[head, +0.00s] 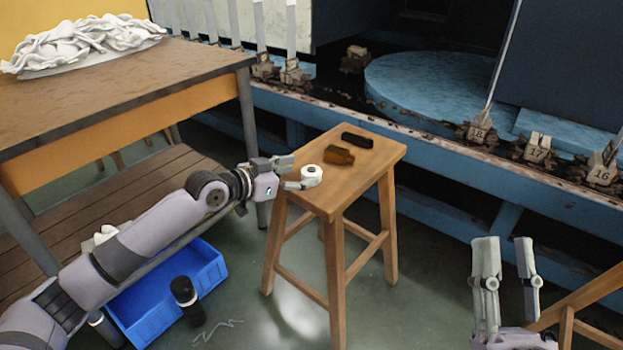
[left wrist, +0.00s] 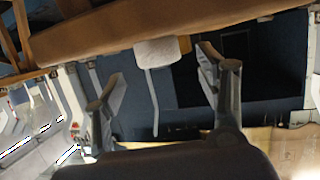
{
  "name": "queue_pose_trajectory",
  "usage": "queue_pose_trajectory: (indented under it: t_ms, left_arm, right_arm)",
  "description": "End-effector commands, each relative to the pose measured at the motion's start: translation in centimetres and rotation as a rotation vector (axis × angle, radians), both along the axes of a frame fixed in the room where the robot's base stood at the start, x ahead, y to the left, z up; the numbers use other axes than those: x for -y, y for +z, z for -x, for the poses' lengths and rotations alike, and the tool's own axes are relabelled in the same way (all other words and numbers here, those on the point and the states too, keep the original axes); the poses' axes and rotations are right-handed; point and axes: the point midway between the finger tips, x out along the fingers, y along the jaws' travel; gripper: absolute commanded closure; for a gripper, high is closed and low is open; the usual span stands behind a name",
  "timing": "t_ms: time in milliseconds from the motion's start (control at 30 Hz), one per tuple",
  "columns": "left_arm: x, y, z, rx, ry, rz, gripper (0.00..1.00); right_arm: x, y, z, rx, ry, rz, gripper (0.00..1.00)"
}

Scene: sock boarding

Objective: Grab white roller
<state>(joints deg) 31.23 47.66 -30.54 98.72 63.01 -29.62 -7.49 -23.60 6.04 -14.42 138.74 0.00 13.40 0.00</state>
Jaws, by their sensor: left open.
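The white roller (head: 312,174) is a small white ring-like roll at the near left edge of the wooden stool's top (head: 335,196). My left gripper (head: 293,172) comes in from the left at the roller, its fingers open. One finger appears right beside or under the roller; contact cannot be told. In the left wrist view, the white roller (left wrist: 157,51) shows beyond and between the spread fingertips of my left gripper (left wrist: 158,70), against the brown stool edge. My right gripper (head: 506,245) is open and empty at the lower right, away from the stool.
A brown bottle (head: 339,155) and a black object (head: 357,140) lie on the stool behind the roller. A wooden table (head: 120,85) with a white pile stands left. A blue crate (head: 165,300) and black cylinder (head: 185,295) are on the floor. A blue machine (head: 440,160) runs behind.

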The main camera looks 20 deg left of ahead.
Motion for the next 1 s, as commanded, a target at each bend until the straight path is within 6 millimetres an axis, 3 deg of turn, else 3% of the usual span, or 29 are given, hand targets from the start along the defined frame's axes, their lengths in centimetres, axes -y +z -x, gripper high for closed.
queue_pose_trajectory:
  t_ms: [200,533,1000]
  left_arm:
    - [1.1,-0.8,-1.7,-0.001,0.001,0.002,0.34]
    - [1.2,-0.8,-2.0,0.0,0.0,0.0,0.34]
    - [1.2,-0.8,-2.0,0.0,0.0,0.001,0.66]
  right_arm:
    - [0.3,2.1,2.3,0.169,0.01,-0.05,0.69]
    - [0.4,2.6,2.7,0.199,0.012,-0.06,0.69]
    - [0.4,2.6,2.7,0.198,0.011,-0.058,0.69]
